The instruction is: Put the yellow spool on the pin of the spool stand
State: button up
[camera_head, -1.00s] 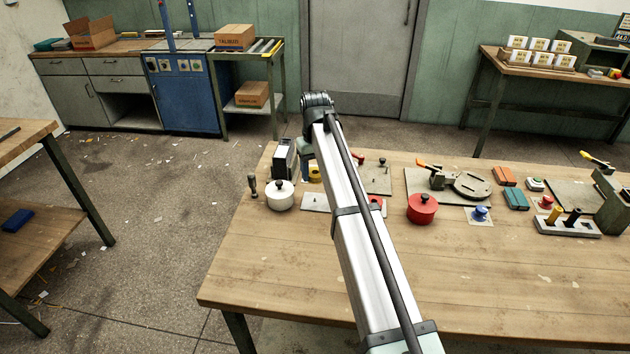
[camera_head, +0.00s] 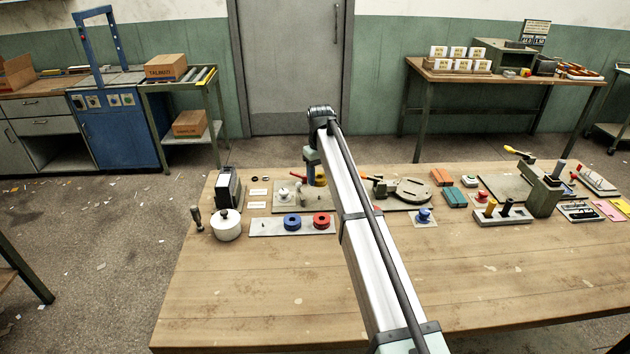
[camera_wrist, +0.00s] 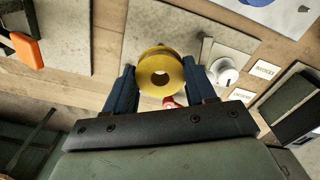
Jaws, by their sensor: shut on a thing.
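My gripper (camera_wrist: 160,85) is shut on the yellow spool (camera_wrist: 160,72), with a dark blue finger on each side of it. Its round end and centre hole face the wrist camera. In the head view the spool (camera_head: 321,180) shows partly beside my arm, above the back part of the table. The spool stand appears to be the grey plate (camera_head: 262,232) nearer the front, bearing a blue spool (camera_head: 292,222) and a red spool (camera_head: 322,221). Its left part looks bare; a pin there is too small to make out clearly. The spool is apart from this plate.
A white pot (camera_head: 226,226) and a black box (camera_head: 229,187) stand left of the plate. A white knob (camera_head: 284,194) is on a plate behind it. A blue knob (camera_head: 423,216) lies right of my arm. The table front is clear. My arm hides part of the middle.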

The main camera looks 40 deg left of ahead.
aim_at(319, 195)
jog(key=shift+f+n, duration=0.1)
jog(key=shift+n, duration=0.2)
jog(key=shift+f, duration=0.15)
jog(key=shift+f, duration=1.95)
jog(key=shift+f, duration=1.05)
dwell(1.1)
jog(key=o, duration=1.1)
notch_tip(319, 195, up, 14)
dwell(0.3)
jog(key=shift+f, duration=0.1)
